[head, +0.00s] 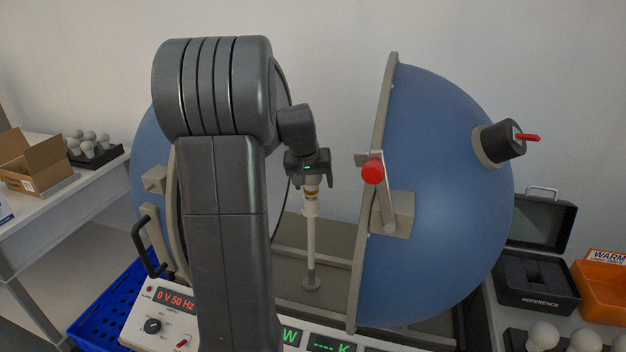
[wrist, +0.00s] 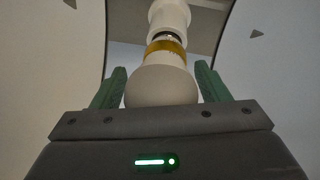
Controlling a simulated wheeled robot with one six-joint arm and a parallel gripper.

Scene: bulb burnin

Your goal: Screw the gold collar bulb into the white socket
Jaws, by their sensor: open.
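The gold collar bulb (wrist: 162,86) has a frosted white globe and a gold band (wrist: 166,47). It stands globe up in line with the white socket (wrist: 170,16), with a little of its metal cap showing between band and socket. In the head view the white socket (head: 311,209) tops a thin upright post inside the opened blue sphere, with the bulb (head: 312,184) above it, partly hidden by my gripper. My gripper (head: 308,178) points down from above. Its green fingers (wrist: 160,84) are open, one either side of the globe, with gaps showing.
The blue sphere half (head: 445,190) with its red knob (head: 373,171) stands close to the right; the other half is behind my arm. A control panel (head: 145,318) lies in front. Bulb trays, an orange bin (head: 600,290) and a reference case (head: 538,285) sit on side tables.

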